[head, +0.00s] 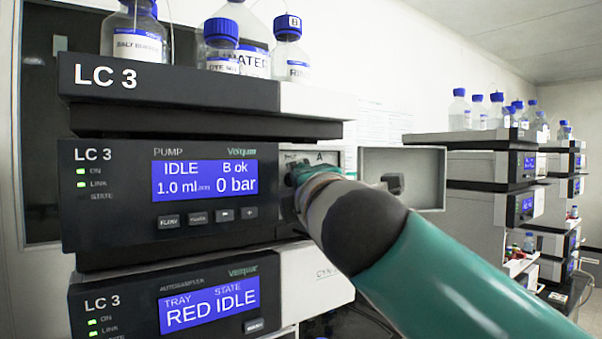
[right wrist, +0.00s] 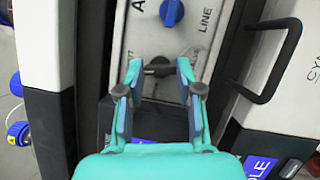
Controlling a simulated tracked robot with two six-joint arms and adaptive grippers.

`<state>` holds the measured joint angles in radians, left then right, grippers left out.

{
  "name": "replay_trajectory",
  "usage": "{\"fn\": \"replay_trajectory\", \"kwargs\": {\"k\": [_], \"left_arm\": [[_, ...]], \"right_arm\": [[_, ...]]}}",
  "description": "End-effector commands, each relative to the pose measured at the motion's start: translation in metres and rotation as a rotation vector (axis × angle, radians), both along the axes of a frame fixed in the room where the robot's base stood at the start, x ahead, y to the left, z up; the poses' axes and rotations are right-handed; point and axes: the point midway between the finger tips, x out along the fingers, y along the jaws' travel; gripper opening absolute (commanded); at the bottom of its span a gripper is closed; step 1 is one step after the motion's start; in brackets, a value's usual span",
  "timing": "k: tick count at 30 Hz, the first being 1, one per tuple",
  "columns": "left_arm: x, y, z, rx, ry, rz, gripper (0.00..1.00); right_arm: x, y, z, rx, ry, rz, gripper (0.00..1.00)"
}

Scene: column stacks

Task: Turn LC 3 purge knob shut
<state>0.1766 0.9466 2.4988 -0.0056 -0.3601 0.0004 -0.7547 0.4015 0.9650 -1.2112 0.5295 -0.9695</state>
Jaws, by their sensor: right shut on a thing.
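The LC 3 pump module (head: 105,200) shows IDLE, B ok and 0 bar on its blue screen. Its front panel recess is open at the right, with a light plate marked A (head: 321,157). My right gripper (head: 300,172) reaches into this recess from the lower right. In the right wrist view, my right gripper (right wrist: 159,68) is shut on a dark knob (right wrist: 158,67) on the plate, one finger on each side. Above it on the plate is a blue knob (right wrist: 172,12) near the words A and LINE. The left gripper is not in view.
An open door panel (head: 425,165) stands right of the recess, beside my right arm. The autosampler module (head: 100,290) sits below the pump. Bottles (head: 240,50) stand on top of the stack. A black loop handle (right wrist: 283,62) shows right of the gripper. Other stacks (head: 470,165) stand at the far right.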

Motion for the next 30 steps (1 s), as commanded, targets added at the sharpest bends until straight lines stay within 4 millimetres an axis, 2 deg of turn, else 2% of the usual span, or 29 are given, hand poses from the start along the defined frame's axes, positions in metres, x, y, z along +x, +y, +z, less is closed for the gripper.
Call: {"fn": "replay_trajectory", "kwargs": {"k": [1, 9, 29, 30], "left_arm": [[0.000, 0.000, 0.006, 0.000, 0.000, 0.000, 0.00], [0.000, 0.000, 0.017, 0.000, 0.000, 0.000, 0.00], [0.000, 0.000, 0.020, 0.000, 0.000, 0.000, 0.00], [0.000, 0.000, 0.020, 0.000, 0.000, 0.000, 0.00]], "right_arm": [[0.000, -0.003, 0.005, 0.030, 0.019, -0.006, 0.00], [0.001, -0.003, 0.004, 0.154, 0.109, -0.006, 0.00], [0.001, -0.004, 0.001, 0.205, 0.150, -0.008, 0.00], [0.001, -0.004, 0.001, 0.205, 0.150, -0.008, 0.40]]}}
